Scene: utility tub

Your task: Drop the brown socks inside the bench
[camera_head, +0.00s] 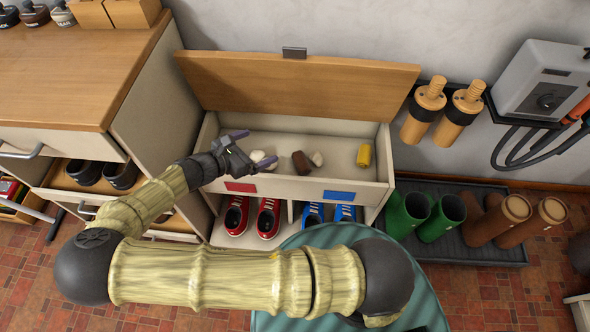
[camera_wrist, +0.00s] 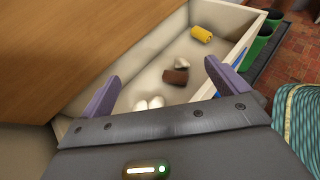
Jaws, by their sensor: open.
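The bench (camera_head: 345,188) stands against the wall with its wooden lid (camera_head: 300,85) raised, so its inside is open; its pale wall also shows in the wrist view (camera_wrist: 240,45). A rolled brown pair of socks (camera_head: 301,163) lies on the bench floor near the middle; it also shows in the wrist view (camera_wrist: 176,76), lying beyond my fingertips. My gripper (camera_head: 254,149) is open and empty, over the left part of the bench. Its two purple fingers show spread apart in the wrist view (camera_wrist: 162,74).
White bundles (camera_head: 263,158) lie inside at the left, a pale one (camera_head: 317,159) right beside the brown socks, and a yellow roll (camera_head: 364,155) at the right. A cabinet (camera_head: 160,95) stands close on the left. Green boots (camera_head: 408,215) stand on a tray at right.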

